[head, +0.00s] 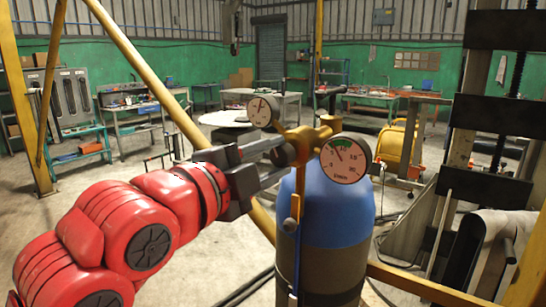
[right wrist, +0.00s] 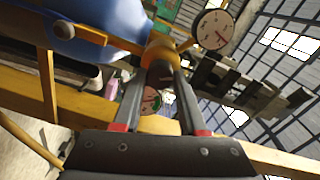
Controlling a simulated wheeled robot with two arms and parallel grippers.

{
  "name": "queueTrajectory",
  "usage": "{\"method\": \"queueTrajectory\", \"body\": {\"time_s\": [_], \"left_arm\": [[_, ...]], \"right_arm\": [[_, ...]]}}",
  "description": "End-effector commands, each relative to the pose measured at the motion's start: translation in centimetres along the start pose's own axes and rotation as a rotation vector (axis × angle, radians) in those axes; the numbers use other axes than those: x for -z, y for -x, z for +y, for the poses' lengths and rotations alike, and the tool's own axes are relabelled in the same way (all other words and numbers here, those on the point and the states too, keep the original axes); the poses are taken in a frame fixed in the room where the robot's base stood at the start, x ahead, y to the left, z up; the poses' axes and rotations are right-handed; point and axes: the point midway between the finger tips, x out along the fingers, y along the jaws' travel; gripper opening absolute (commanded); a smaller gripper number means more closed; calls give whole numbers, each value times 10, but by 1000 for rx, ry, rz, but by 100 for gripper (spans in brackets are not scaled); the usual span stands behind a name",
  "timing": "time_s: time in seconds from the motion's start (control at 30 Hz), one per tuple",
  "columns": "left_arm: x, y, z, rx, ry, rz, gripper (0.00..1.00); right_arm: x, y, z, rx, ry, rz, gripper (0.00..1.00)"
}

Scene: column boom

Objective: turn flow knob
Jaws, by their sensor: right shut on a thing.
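A blue-topped gas cylinder (head: 325,210) stands upright with a brass regulator (head: 306,140) on top. A dark flow knob (head: 281,155) sticks out of the regulator's left side. My right gripper (head: 286,158) reaches it from the left and is shut on it. In the right wrist view the knob (right wrist: 160,74) shows between the fingers of my right gripper (right wrist: 168,80). The larger dial (head: 344,162), with a green patch, faces the head camera; it is partly hidden behind the fingers in the wrist view (right wrist: 152,101). The smaller dial (head: 261,112) has a red needle. My left gripper is out of view.
A slanted yellow bar (head: 160,88) runs behind my right arm. A tall black and grey machine (head: 490,110) stands on the right. Benches (head: 140,112) line the back. Open floor lies at left.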

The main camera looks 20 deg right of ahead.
Motion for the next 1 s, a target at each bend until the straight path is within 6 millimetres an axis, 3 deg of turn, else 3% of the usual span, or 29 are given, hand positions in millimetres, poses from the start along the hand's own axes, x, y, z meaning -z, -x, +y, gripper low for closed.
{"method": "queueTrajectory", "body": {"time_s": [0.3, 0.87, 0.9, 1.0], "left_arm": [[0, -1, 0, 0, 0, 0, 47], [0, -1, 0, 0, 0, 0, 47], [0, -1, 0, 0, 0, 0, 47], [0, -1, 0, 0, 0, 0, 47]], "right_arm": [[0, 0, 0, -1, -135, -3, 0], [0, 0, 1, -2, -166, -4, 0], [0, 0, 1, -2, -166, -5, 43], [0, 0, 1, -2, -166, -4, 61]]}}
